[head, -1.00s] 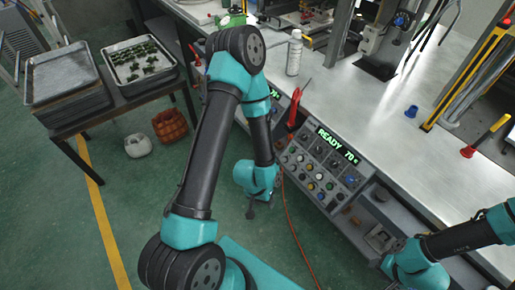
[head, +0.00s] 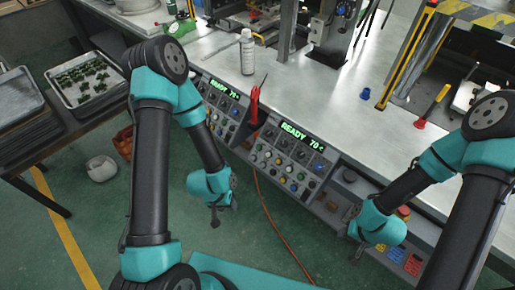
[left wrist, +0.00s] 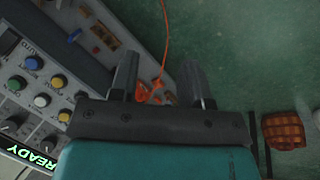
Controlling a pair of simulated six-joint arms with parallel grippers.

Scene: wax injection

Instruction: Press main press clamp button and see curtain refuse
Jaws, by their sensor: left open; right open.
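Two control panels sit on the bench front in the head view. The left panel (head: 222,104) is partly behind my left arm, and the right panel (head: 287,160) has a lit "READY 70" display (head: 303,137) above rows of coloured buttons and knobs. I cannot read which button is the main press clamp. My left gripper (head: 214,218) hangs below and left of the right panel, apart from it. In the left wrist view its two fingers (left wrist: 158,78) are spread and empty, beside a panel with blue, green, yellow and white buttons (left wrist: 36,82). My right gripper (head: 357,252) is open and low at the right, near the bench front.
A red-handled tool (head: 254,105) stands between the panels, with an orange hose hanging to the floor. Open floor lies below.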

